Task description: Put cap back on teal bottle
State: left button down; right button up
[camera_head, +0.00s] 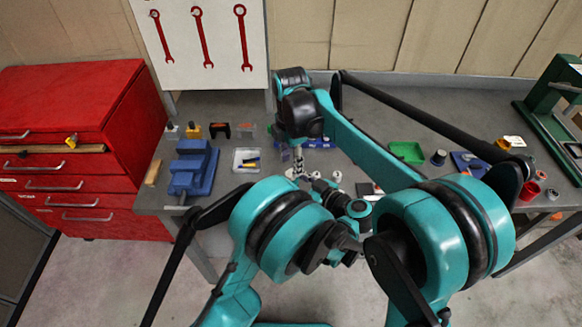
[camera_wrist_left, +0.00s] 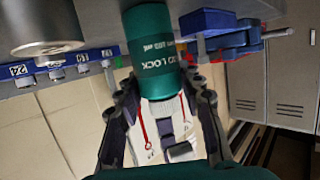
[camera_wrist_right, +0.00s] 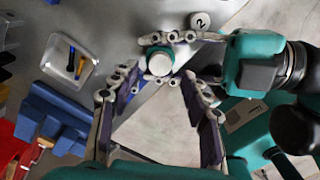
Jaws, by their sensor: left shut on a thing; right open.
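The teal bottle (camera_wrist_left: 152,55) is held between the fingers of my left gripper (camera_wrist_left: 158,100), with its printed label facing the left wrist camera. In the right wrist view the bottle (camera_wrist_right: 158,62) shows from above, a round white top inside a teal rim. I cannot tell whether that white top is the cap or the bottle's bare neck. My right gripper (camera_wrist_right: 157,92) is open and empty, fingers spread just below the bottle in that view. In the head view the arms hide most of the bottle.
On the bench stand a blue vise (camera_head: 193,170) and a clear tray with small tools (camera_head: 246,160). A green tray (camera_head: 407,152) lies to the right. A red drawer cabinet (camera_head: 75,130) stands left. My two arms are close together over the bench's front.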

aim_at(291, 173)
jog(key=shift+r, duration=0.35)
jog(key=shift+c, duration=0.4)
jog(key=shift+r, duration=0.2)
jog(key=shift+c, duration=1)
notch_tip(291, 173, up, 4)
jog(key=shift+f+m, duration=0.25)
jog(key=shift+m, duration=0.45)
jog(key=shift+f, duration=0.1)
jog(key=shift+f, duration=3.9)
